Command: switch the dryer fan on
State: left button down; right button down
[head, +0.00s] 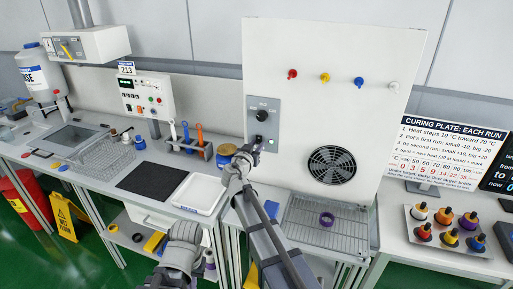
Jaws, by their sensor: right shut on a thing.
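The dryer fan (332,165) is a round black grille in the tall white panel (300,60). I cannot tell whether it turns. To its left on the panel is a grey switch plate (273,104) with a black knob (262,115). My right gripper (257,145) is at the lower end of this plate, just below the knob. It is shut on a small dark part there, mostly hidden by the fingers. My left arm (183,250) is low at the front, away from the panel; its fingers cannot be made out.
Coloured pegs stick out of the panel above. A white tray (198,194) and a tool rack (197,149) stand left. A tray of several capped bottles (449,233) stands right.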

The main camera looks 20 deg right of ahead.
jog(key=c, duration=0.6)
grip_release()
jog(key=shift+c, duration=0.2)
jog(key=shift+s, duration=0.1)
jog(key=p+v, duration=0.1)
jog(key=v, duration=0.6)
jog(key=shift+s+a, duration=0.2)
jog(key=shift+s, duration=0.1)
